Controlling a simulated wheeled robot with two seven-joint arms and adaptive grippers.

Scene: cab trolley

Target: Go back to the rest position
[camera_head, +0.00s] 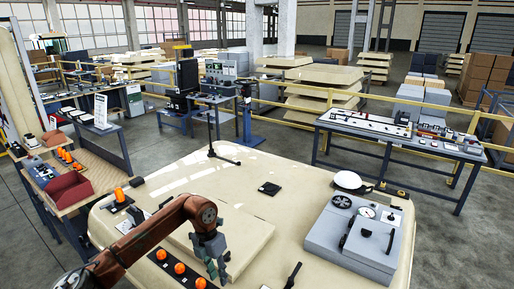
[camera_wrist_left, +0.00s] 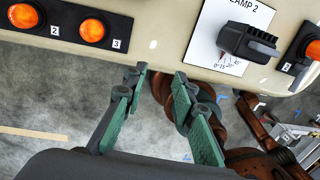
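My left gripper (camera_head: 215,270) hangs at the end of the brown arm over the front part of the cream cab trolley top (camera_head: 240,190), right of a row of orange lamps (camera_head: 180,267). In the left wrist view its green-padded fingers (camera_wrist_left: 158,78) are apart with nothing between them. That view also shows lamps numbered 2 and 3 (camera_wrist_left: 92,30) at upper left. A white card reading "LAMP 2" (camera_wrist_left: 208,38) with a dark grey knob (camera_wrist_left: 250,42) on it is at upper right. My right gripper is in neither view.
A grey box with gauge and dial (camera_head: 350,238) stands on the right of the trolley top, with a white helmet (camera_head: 348,180) behind it. A thin black stand (camera_head: 212,150) rises at the back edge. A wooden bench (camera_head: 95,170) is left; a grey table (camera_head: 400,140) is right.

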